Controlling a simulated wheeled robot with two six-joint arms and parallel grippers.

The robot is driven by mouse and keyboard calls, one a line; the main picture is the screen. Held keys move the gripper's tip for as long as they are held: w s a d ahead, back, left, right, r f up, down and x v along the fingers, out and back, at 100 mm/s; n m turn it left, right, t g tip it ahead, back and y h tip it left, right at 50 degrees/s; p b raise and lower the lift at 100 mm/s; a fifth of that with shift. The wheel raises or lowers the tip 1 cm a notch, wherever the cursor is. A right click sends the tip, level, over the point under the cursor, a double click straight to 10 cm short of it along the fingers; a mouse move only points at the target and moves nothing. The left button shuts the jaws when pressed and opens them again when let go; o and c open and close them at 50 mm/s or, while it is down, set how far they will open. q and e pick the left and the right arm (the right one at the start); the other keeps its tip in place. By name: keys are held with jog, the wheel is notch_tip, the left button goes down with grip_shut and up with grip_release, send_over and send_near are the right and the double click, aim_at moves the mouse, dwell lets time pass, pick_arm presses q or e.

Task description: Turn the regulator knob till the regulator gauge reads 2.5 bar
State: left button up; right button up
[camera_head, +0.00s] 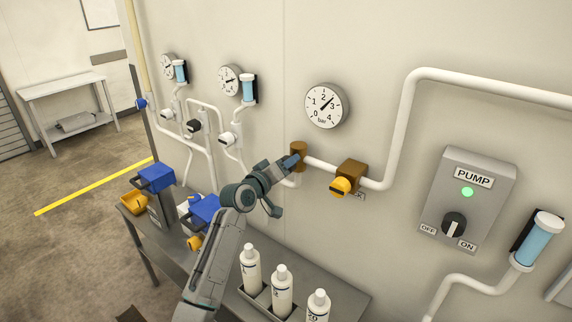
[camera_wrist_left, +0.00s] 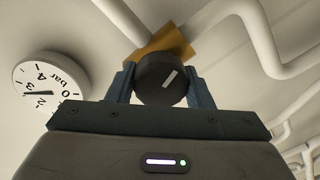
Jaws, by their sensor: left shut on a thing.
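The regulator gauge (camera_head: 323,105) is a round white dial on the wall marked 0 to 4 bar. Its needle points between 2 and 3, near 2.5; the dial also shows upside down in the left wrist view (camera_wrist_left: 50,82). Below it, a bronze regulator body (camera_head: 299,152) sits on the white pipe. The black regulator knob (camera_wrist_left: 160,78) with a white mark is between the fingers of my left gripper (camera_wrist_left: 162,86), which is shut on it. In the head view my left gripper (camera_head: 291,162) hides the knob. My right gripper is not in view.
A bronze valve with a yellow knob (camera_head: 341,186) is just right of the regulator. A grey PUMP box (camera_head: 466,200) with a lit green lamp is farther right. White bottles (camera_head: 281,290) stand in front on the grey bench. Smaller gauges (camera_head: 229,80) and pipes are to the left.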

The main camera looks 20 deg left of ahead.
pick_arm(q)
jog(key=o, duration=1)
jog(key=shift+a, duration=0.1)
jog(key=b+v, duration=0.3)
jog(key=v, duration=0.7)
jog(key=shift+s+f+b, duration=0.1)
jog(key=shift+s+b, duration=0.2)
jog(key=shift+s, duration=0.15)
